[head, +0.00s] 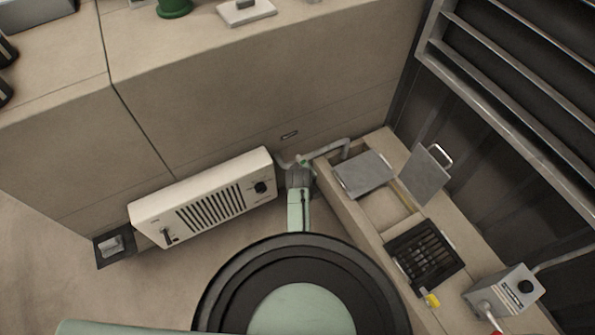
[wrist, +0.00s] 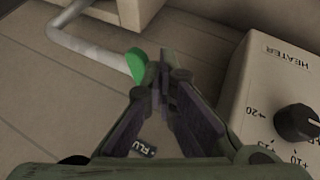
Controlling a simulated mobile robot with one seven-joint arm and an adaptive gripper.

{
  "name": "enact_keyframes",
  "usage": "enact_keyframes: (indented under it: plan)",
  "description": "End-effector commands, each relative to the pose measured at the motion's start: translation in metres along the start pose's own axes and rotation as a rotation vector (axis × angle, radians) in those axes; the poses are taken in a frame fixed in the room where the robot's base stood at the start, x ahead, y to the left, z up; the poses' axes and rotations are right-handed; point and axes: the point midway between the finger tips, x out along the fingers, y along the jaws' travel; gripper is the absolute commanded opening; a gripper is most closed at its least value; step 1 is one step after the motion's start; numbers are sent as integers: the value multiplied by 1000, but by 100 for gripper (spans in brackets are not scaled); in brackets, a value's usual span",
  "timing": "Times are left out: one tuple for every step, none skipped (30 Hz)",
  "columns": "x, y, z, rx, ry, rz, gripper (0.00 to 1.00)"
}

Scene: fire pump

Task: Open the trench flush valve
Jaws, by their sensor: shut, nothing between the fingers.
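The green valve handle (wrist: 137,66) shows in the wrist view at the end of a grey pipe (wrist: 90,52), partly hidden behind the left finger. My gripper (wrist: 163,78) is shut with nothing in it, its fingertips just right of the green handle. I cannot tell whether they touch it. A dark label (wrist: 143,149) reading "FLU" shows below, partly covered by the fingers. In the head view my gripper (head: 299,170) is low by the wall, where the pipe (head: 330,150) runs to the trench; the handle is not clear there.
A white heater (head: 205,200) stands left of my gripper; its knob (wrist: 296,122) shows in the wrist view. To the right, the trench has a grey cover plate (head: 364,174), a raised lid (head: 425,175) and a black grate (head: 425,256). A grey control box (head: 507,290) stands at lower right.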

Motion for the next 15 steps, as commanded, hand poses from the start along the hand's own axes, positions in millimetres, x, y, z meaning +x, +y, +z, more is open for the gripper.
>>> enact_keyframes:
  plan:
    - [-1,4,0,4,-3,2,0]
    - [-1,6,1,4,-3,3,0]
    - [0,8,2,4,-3,3,0]
    - [1,10,3,4,-2,3,0]
    - [2,12,4,5,-2,3,0]
    - [3,15,5,6,-2,3,0]
    - [4,17,6,6,-2,4,0]
    - [5,19,7,5,-2,4,0]
    - [7,22,8,-3,3,-2,0]
    - [8,24,9,-28,17,-15,0]
    - [9,26,10,-51,30,-28,0]
    - [11,29,10,-80,47,-44,0]
    - [12,31,11,-102,60,-56,0]
    - [13,33,11,-126,72,-68,0]
    - [15,35,11,-156,88,-85,0]
